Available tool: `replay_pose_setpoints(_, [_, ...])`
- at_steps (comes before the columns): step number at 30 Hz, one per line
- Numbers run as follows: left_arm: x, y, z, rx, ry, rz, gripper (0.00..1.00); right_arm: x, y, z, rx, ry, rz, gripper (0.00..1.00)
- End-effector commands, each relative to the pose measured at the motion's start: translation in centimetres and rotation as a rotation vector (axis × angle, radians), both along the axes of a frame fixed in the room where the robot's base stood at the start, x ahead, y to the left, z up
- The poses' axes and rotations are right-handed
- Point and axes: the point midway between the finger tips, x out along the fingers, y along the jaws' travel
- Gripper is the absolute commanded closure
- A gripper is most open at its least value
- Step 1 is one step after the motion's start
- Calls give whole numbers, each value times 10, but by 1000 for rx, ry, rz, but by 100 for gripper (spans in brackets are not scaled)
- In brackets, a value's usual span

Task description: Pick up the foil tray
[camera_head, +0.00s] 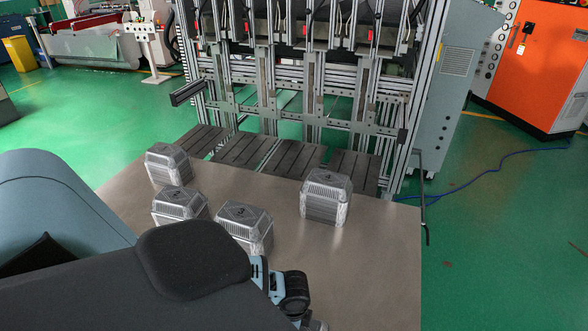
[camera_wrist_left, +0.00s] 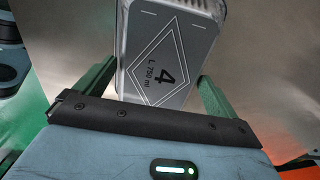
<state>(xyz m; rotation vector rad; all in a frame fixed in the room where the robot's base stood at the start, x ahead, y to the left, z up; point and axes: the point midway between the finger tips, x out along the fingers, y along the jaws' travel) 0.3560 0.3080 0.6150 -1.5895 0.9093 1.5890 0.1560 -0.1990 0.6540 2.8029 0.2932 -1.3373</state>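In the left wrist view, a silver foil tray (camera_wrist_left: 163,70) marked "4" and "750 ml" shows its flat face and ribbed side edges. It sits slightly turned relative to my left gripper (camera_wrist_left: 160,72). The gripper's two green fingers are spread apart, one near each side of the tray; whether they touch it I cannot tell. Silver foil trays stand on the table there: back left (camera_head: 168,164), front left (camera_head: 180,206), middle (camera_head: 245,226) and right (camera_head: 326,197). My right gripper is not seen.
The brown table (camera_head: 375,260) is bare at the right and front right. Dark slotted plates (camera_head: 295,160) and a metal-framed machine (camera_head: 310,95) stand just behind its far edge. An orange cabinet (camera_head: 535,60) stands far right on the green floor.

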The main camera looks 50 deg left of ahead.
Motion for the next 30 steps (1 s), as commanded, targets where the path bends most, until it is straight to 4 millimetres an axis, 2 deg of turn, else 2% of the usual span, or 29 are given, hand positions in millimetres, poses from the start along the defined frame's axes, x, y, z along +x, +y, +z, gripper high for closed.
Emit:
replay_pose_setpoints(1, [0, 0, 0, 0, 0, 0, 12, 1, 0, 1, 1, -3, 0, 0])
replay_pose_setpoints(6, [0, 0, 0, 0, 0, 0, 31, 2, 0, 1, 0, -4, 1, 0])
replay_pose_setpoints(17, [0, 0, 3, 1, -1, 0, 31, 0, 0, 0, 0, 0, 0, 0])
replay_pose_setpoints(23, [1, 1, 20, 1, -3, 0, 31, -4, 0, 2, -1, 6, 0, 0])
replay_pose_setpoints(26, [2, 1, 37, 1, -5, -1, 31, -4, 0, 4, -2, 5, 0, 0])
replay_pose_setpoints(30, [-30, -2, 39, 1, 3, -3, 31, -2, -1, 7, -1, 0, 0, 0])
